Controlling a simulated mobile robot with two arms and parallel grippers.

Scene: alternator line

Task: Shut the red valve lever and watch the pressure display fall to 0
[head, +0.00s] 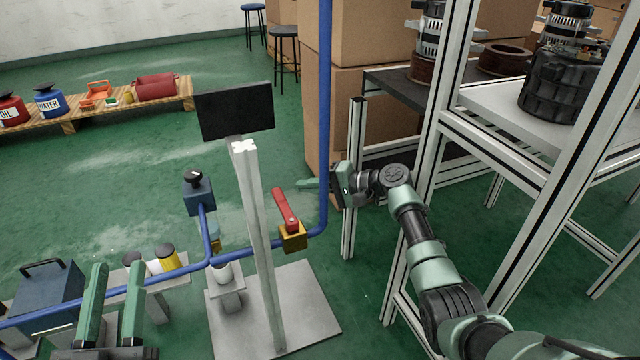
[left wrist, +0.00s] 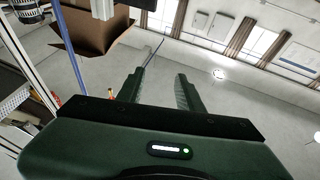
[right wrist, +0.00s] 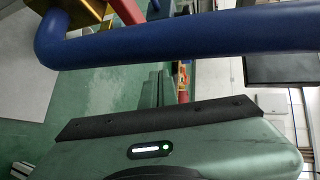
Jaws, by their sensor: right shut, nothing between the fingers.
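The red valve lever (head: 286,207) sits on a brass valve body (head: 293,237) in the blue pipe, slanting up and left from it, crosswise to the low pipe run. In the right wrist view the brass body (right wrist: 75,14) and part of the red lever (right wrist: 127,10) show at the top edge. The pressure display (head: 235,110) is a dark panel on a post; no reading is visible. My right gripper (head: 302,184) is shut and empty, right of the lever and apart from it, beyond the upright pipe. My left gripper (head: 112,300) is open and empty at lower left.
The upright blue pipe (head: 325,100) stands between the lever and my right wrist. A metal rack (head: 436,140) with alternator parts is close at right. A blue toolbox (head: 42,295) is at lower left. Green floor is open behind the display.

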